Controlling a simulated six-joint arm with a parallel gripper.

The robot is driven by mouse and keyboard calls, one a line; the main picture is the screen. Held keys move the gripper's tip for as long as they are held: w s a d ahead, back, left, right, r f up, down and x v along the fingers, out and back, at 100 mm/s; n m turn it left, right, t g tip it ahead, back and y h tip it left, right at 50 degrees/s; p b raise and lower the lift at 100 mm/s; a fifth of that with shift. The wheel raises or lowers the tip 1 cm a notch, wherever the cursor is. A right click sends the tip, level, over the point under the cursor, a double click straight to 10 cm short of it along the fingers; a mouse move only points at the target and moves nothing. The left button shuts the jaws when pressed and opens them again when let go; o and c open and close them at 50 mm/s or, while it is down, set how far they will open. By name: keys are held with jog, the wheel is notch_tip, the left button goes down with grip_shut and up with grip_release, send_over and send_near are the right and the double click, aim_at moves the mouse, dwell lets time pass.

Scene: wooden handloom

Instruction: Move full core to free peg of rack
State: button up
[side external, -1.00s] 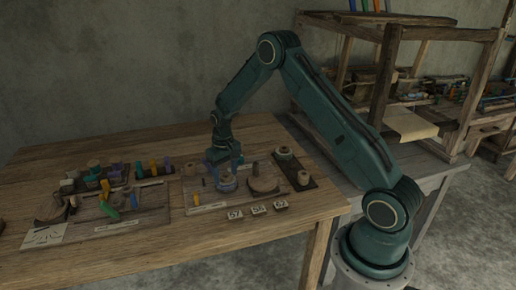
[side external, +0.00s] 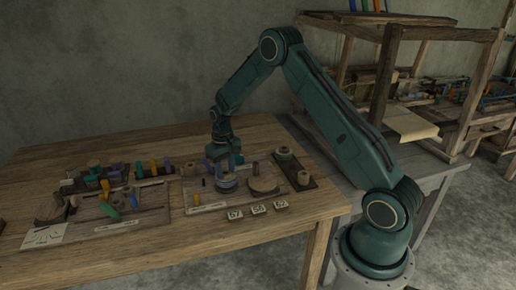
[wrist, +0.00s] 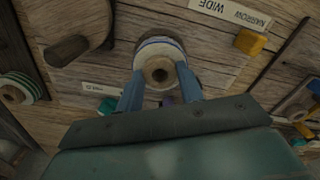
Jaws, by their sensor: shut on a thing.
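The core (wrist: 160,62), a pale spool wound with white and bluish thread, sits between the blue fingers of my gripper (wrist: 160,90) in the wrist view, its hole facing the camera. My gripper (side external: 224,163) is shut on this core, which also shows low over the board in the side view (side external: 228,183). I cannot tell whether the core is clear of the board. A dark narrow board (side external: 294,167), apparently the rack, lies to the right, with one core (side external: 284,152) at its far end and another (side external: 303,178) at its near end. No bare peg is clear there.
A round wooden disc (side external: 263,185) with an upright dark peg stands between my gripper and the dark board. Number tags (side external: 258,208) lie in front. The table's front right is clear.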

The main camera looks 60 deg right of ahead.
jog(key=shift+r, duration=2.05)
jog(key=shift+a, duration=0.1)
jog(key=s+a+n, duration=0.2)
jog(key=s+a, duration=0.2)
jog(key=a, duration=0.4)
jog(key=s+a+f+n, duration=0.1)
jog(key=s+a, duration=0.3)
jog(key=a, duration=0.4)
jog(key=shift+a+n, duration=0.2)
jog(key=shift+n, duration=0.2)
